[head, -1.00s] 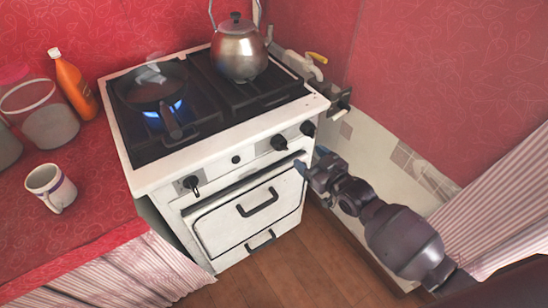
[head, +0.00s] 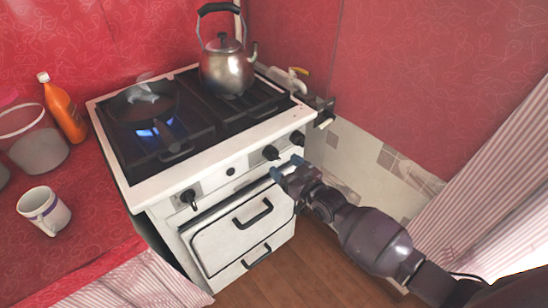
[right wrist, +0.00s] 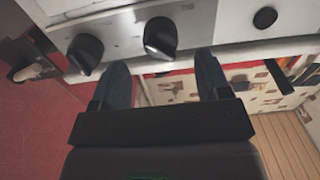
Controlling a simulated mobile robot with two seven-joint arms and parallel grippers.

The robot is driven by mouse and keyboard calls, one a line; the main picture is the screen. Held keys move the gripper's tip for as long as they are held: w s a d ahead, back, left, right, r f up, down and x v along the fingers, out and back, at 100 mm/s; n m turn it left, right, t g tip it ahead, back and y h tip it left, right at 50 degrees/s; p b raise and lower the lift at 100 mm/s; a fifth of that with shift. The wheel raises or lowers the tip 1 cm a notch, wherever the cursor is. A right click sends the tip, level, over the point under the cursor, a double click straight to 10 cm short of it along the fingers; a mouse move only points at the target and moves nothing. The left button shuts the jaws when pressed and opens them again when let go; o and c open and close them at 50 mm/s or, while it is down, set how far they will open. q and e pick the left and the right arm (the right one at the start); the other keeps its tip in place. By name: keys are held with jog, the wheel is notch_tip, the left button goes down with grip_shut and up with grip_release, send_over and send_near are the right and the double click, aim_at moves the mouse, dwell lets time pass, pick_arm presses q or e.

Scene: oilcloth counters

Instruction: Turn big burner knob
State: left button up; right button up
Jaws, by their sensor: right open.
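The white stove's front panel (head: 213,181) carries several black knobs. One knob (head: 270,153) sits right of the panel's middle and another knob (head: 297,138) is at its right end. A third knob (head: 189,198) is at the left, with a small round button (head: 231,171) between. I cannot tell which knob is the big burner's. My right gripper (head: 286,167) is open and empty, just in front of and below the two right knobs. In the right wrist view the gripper (right wrist: 162,66) has the middle knob (right wrist: 160,37) ahead, between its blue fingertips, apparently apart from them. My left gripper is not in view.
A dark pan (head: 140,106) stands over a lit blue flame (head: 155,129). A kettle (head: 228,70) is at the back right. The oven handle (head: 253,212) juts out below the panel. A mug (head: 44,212) and an orange bottle (head: 63,110) stand on the red counter.

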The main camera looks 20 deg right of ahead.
aim_at(276, 159)
jog(key=x, duration=0.4)
jog(key=shift+w+f+b, duration=0.1)
jog(key=shift+w+b, duration=0.1)
jog(key=shift+b, duration=0.15)
jog(key=shift+w+a, duration=0.2)
jog(key=shift+w, duration=0.15)
jog(key=c, duration=0.9)
